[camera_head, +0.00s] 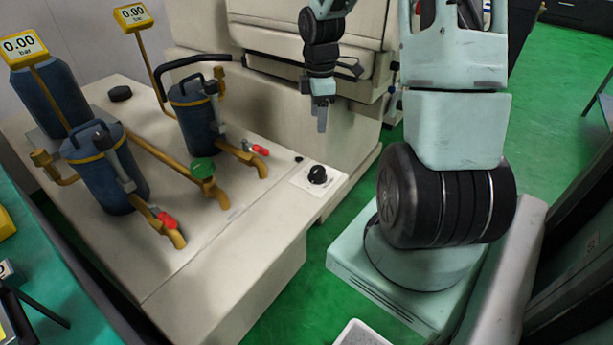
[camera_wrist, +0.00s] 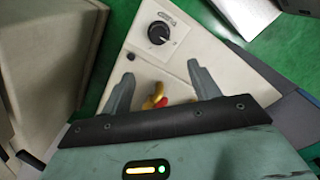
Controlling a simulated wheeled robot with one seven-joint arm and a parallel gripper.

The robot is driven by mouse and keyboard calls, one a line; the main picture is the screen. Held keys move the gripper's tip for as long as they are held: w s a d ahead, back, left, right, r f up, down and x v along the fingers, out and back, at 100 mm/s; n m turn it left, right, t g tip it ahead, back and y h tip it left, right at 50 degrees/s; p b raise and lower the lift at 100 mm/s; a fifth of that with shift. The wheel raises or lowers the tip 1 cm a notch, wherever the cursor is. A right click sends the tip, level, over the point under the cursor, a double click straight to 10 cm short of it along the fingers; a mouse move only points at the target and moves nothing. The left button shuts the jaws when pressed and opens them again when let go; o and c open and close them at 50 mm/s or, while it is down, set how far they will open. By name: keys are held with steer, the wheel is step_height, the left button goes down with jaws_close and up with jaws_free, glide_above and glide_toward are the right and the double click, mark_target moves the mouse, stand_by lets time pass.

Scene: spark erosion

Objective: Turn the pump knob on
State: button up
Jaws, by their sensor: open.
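The pump knob (camera_head: 317,175) is a black round knob on a white plate (camera_head: 331,187) at the right end of the beige bench top. In the wrist view the knob (camera_wrist: 158,34) lies ahead of the fingertips, roughly centred between them, on a plate with small dark marking. My gripper (camera_head: 322,128) is above and behind the knob in the head view, pointing down and apart from it. In the wrist view my gripper (camera_wrist: 161,60) has its two fingers spread with nothing between them. The marking is too small to read.
Blue filter canisters (camera_head: 190,118) with brass pipes and red-handled valves (camera_head: 260,149) stand left of the knob. A green valve knob (camera_head: 202,168) sits on the pipe. Gauges read 0.00 bar (camera_head: 19,44). A beige machine (camera_head: 350,130) stands behind. Green floor lies right of the bench.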

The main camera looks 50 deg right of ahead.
mark_target(318, 169)
steer(key=f+b, duration=0.1)
steer(key=f, duration=0.7)
steer(key=f+b, duration=0.1)
steer(key=f, duration=0.8)
steer(key=shift+d+f, duration=0.2)
steer(key=shift+f, duration=0.05)
steer(key=c, duration=1)
